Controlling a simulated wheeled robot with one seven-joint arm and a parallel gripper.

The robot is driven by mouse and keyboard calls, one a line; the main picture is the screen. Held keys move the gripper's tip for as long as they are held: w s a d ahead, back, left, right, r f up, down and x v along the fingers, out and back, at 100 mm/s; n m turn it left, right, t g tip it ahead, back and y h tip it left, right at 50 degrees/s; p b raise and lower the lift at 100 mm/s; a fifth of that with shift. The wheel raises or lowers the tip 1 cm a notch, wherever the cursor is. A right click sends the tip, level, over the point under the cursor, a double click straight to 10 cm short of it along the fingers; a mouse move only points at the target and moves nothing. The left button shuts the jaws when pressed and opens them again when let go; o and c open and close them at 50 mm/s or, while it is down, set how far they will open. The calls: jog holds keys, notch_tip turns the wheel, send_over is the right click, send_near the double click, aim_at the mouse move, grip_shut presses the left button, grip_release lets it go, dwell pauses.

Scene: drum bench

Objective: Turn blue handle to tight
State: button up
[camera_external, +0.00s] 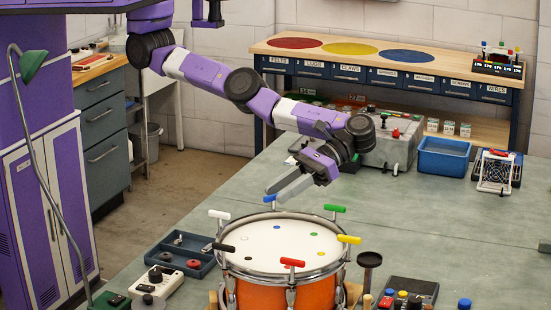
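The drum (262,290) has an orange shell and a white head with small coloured dots, and stands on the bench. T-shaped handles sit around its rim. The blue handle (269,198) is at the far side of the rim, just under my gripper's fingertips in the picture. My gripper (275,193) points down to the left, its two grey fingers apart with a gap between them. It looks empty. Whether a finger touches the blue handle, I cannot tell. The lower part of the blue handle's rod is hard to make out.
Other rim handles are white (218,214), black (224,247), red (292,262), yellow (348,239) and green (335,208). A dark parts tray (166,262) lies left of the drum. A blue bin (443,158) stands at the back.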

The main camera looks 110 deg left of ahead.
notch_tip(320, 180, up, 8)
jog(key=w+a, duration=0.1)
jog(key=shift+a+b, duration=0.35)
dwell(0.4)
jog(key=shift+f, duration=0.1)
